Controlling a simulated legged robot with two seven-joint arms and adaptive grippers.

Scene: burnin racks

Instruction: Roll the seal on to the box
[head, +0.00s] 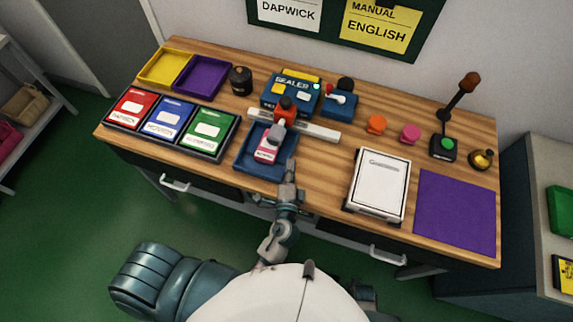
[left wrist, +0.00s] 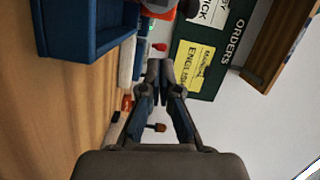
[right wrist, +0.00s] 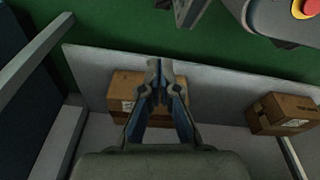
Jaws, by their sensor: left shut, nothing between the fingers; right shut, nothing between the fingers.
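A small pink box with a white label (head: 267,150) lies in a blue tray (head: 243,160) at the front of the bench. A roller-like part with an orange-red and dark top (head: 286,108) stands on a white rail (head: 318,130) behind the tray; its grey-pink part reaches over the box's far end. Whether it touches the box is unclear. My left gripper (head: 291,166) is shut and empty, just right of the tray; it also shows in the left wrist view (left wrist: 158,66). My right gripper (right wrist: 160,68) is shut and empty, outside the head view.
The blue sealer (head: 291,93) stands behind the rail. A white case (head: 380,185) and purple mat (head: 456,205) lie at right. Red, blue and green boxes (head: 170,120) fill a rack at left. Cardboard boxes (right wrist: 285,112) rest on a shelf near my right gripper.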

